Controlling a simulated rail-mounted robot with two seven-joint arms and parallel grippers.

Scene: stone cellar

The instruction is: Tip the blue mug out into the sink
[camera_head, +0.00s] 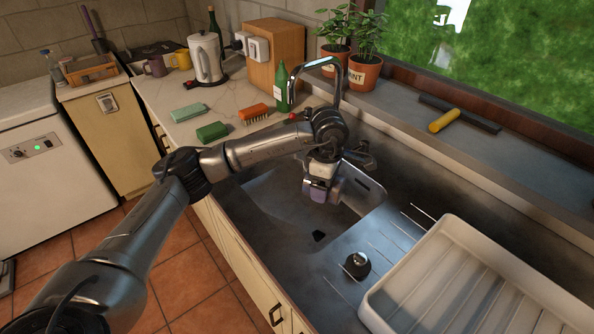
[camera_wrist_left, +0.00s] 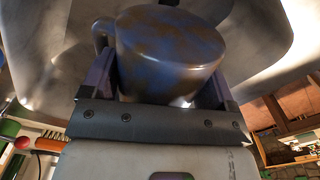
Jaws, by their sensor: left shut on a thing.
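My left gripper (camera_head: 322,198) hangs over the sink basin (camera_head: 265,205), its fingers pointing down. In the left wrist view my left gripper (camera_wrist_left: 160,92) is shut on the blue mug (camera_wrist_left: 170,50), a dark blue, brown-mottled mug between the two purple-grey fingers. Its handle shows at the left. The mug's opening and any contents do not show, so I cannot tell its tilt. In the head view the mug is hidden by the gripper or cannot be made out. My right gripper is in neither view.
The tap (camera_head: 340,75) arches behind my arm. A white dish rack (camera_head: 455,232) stands on the right drainer, with a dark round stopper (camera_head: 357,264) beside it. A green bottle (camera_head: 282,90), a brush (camera_head: 253,113) and sponges (camera_head: 212,131) sit left of the tap.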

